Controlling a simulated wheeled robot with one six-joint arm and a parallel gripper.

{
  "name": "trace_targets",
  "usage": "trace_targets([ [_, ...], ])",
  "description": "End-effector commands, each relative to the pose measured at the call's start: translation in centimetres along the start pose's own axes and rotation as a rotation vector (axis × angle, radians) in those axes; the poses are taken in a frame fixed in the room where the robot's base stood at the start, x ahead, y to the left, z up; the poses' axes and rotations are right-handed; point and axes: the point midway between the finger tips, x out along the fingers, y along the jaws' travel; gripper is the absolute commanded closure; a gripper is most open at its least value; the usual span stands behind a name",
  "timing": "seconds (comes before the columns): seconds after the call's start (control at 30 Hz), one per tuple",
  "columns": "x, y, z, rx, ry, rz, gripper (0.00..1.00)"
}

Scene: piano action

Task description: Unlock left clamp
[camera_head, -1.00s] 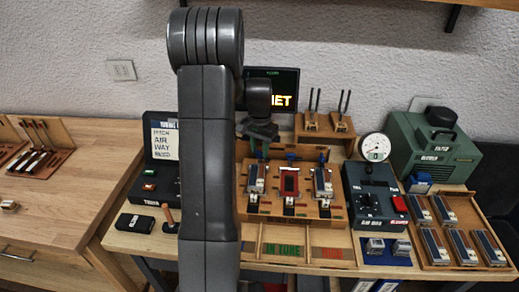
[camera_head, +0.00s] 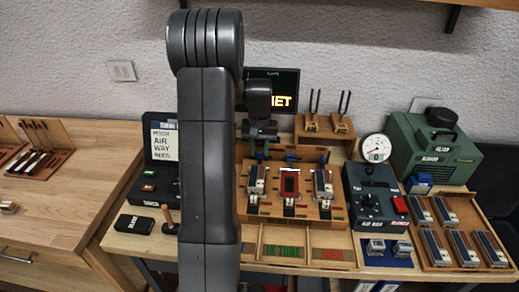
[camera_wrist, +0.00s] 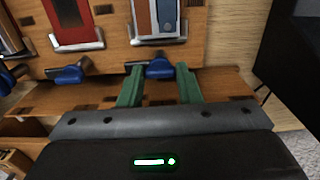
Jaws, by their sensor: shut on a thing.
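The left clamp is a blue lever (camera_wrist: 159,68) on the wooden rack, at the top middle of the wrist view. My gripper (camera_wrist: 158,71) has its two green fingers on either side of this lever and is shut on it. In the head view my gripper (camera_head: 260,148) is at the back left of the rack (camera_head: 291,217), partly hidden behind my arm. A second blue clamp lever (camera_wrist: 67,74) shows to the left in the wrist view, and another lies at the far left edge. The clamps look small in the head view.
Several reed-like blocks sit on the rack, including a red one (camera_head: 289,183). A dark control box (camera_head: 375,205) with a gauge stands to the right, beside a tray (camera_head: 473,215) of blocks. A monitor (camera_head: 285,92) stands behind my wrist.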

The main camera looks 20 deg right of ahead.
Motion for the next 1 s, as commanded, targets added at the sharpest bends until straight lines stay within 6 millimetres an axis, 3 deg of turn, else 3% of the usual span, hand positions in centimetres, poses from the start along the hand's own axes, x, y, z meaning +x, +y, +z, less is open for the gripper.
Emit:
trace_targets([
  [0.27, -0.1, 0.0, -0.1, -0.002, 0.004, 0.001, 0.92],
  [0.3, -0.1, 0.0, -0.1, -0.002, 0.004, 0.001, 0.65],
  [0.4, -0.1, 0.0, -0.1, -0.001, 0.003, 0.001, 0.47],
  [0.77, -0.5, 0.0, -0.1, 0.000, 0.003, 0.000, 0.47],
  [1.0, -4.7, 0.0, -0.1, 0.000, 0.008, 0.000, 0.47],
])
